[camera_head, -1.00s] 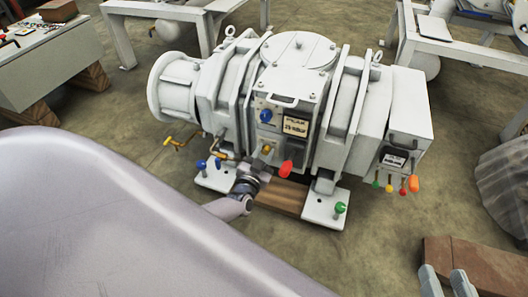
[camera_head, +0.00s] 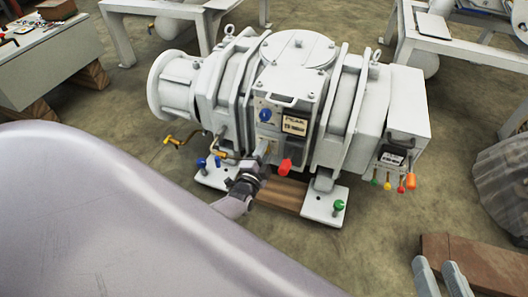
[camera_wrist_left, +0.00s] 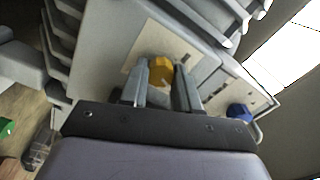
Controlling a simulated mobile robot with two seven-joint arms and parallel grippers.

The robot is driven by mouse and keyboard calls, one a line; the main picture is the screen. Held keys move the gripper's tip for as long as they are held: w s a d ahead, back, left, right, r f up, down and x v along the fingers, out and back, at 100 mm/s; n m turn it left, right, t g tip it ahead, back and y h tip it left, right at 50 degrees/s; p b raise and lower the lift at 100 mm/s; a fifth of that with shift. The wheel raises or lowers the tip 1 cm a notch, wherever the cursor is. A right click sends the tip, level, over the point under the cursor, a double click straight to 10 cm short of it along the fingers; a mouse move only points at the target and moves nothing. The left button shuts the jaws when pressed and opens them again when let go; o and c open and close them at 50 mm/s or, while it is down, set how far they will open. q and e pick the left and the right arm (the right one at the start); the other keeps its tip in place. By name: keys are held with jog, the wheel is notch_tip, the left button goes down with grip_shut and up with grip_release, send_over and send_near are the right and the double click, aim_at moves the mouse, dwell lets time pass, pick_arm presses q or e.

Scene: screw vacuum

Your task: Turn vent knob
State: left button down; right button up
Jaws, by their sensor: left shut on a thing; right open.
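The white vacuum pump (camera_head: 300,52) stands on the floor in the head view. My left gripper (camera_head: 262,155) reaches its front panel from below. In the left wrist view, the fingers of the left gripper (camera_wrist_left: 160,82) are shut on a yellow-orange knob (camera_wrist_left: 161,68) on a pale square plate. That knob is hidden behind the gripper in the head view. A blue knob (camera_head: 265,115) sits above it on the panel, and it also shows in the left wrist view (camera_wrist_left: 238,111). A red knob (camera_head: 285,166) is just right of the gripper. My right gripper (camera_head: 440,279) is open and empty at the bottom right.
A yellow-handled valve (camera_head: 178,143) sticks out at the pump's left. Several coloured knobs (camera_head: 401,184) hang at its right end. A green knob (camera_head: 338,205) stands on a foot plate. A brown block (camera_head: 470,258) lies near the right gripper.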

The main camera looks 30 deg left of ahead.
pick_arm(q)
jog(key=shift+m, duration=1)
pick_arm(e)
jog(key=shift+s+f, duration=0.1)
pick_arm(q)
jog(key=c, duration=0.8)
grip_release()
jog(key=shift+s, duration=0.2)
pick_arm(e)
jog(key=shift+s+d, duration=0.1)
jog(key=shift+d, duration=0.05)
